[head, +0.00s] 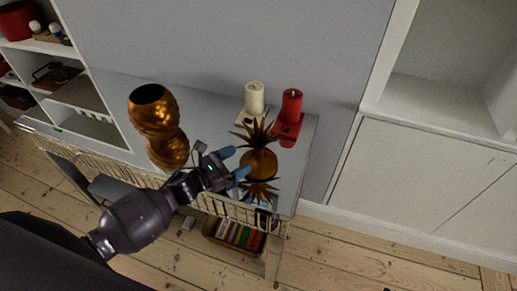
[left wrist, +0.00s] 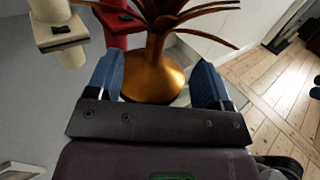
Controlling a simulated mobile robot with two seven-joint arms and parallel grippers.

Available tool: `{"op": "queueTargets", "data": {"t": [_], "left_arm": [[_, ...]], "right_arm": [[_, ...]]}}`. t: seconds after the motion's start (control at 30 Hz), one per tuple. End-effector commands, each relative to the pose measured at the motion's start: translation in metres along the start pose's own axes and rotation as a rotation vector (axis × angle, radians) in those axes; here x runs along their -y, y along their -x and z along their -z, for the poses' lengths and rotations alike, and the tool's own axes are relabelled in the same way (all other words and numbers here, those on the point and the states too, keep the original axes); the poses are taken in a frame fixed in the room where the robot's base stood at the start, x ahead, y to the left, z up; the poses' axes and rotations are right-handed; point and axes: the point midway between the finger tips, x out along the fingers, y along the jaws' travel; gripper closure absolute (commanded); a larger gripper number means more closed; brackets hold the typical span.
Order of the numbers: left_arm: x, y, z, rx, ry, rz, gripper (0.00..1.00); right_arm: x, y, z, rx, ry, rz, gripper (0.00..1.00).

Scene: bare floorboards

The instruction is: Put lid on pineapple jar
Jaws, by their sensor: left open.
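The pineapple jar (head: 153,112) is a gold, textured, rounded vessel with a dark open top. It stands upright on the grey glossy cabinet top, left of centre in the head view. The lid (head: 256,158), a gold dome with spiky leaves, stands upright on the same top, to the right. What looks like its reflection shows below it. My left gripper (head: 238,162) is open, its blue fingertips just left of the lid. In the left wrist view the lid (left wrist: 155,80) shows between and beyond the open fingers; contact cannot be told.
A cream candle (head: 254,98) and a red candle (head: 291,104) stand on small bases behind the lid. A wall rises behind the cabinet top (head: 215,113), which is clear between jar and lid. White shelving (head: 100,75) is at left.

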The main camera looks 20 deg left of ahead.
Motion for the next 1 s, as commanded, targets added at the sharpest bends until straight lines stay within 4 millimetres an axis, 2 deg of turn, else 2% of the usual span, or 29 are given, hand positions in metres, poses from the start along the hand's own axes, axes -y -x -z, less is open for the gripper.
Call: {"op": "queueTargets", "data": {"t": [0.1, 0.37, 0.7, 1.0], "left_arm": [[0.0, -0.017, -0.001, 0.001, 0.0, -0.001, 0.26], [-0.001, -0.033, 0.0, -0.001, 0.003, -0.003, 0.26], [-0.004, -0.074, 0.001, 0.0, 0.004, -0.003, 0.26], [-0.004, -0.08, 0.002, -0.001, 0.003, -0.003, 0.26]], "right_arm": [[0.0, -0.001, 0.004, -0.006, 0.001, 0.001, 0.26], [0.0, -0.004, 0.013, -0.02, 0.002, 0.002, 0.26], [-0.001, 0.0, 0.018, -0.024, 0.002, 0.001, 0.26], [-0.001, 0.004, 0.011, -0.01, 0.0, -0.001, 0.26]]}}
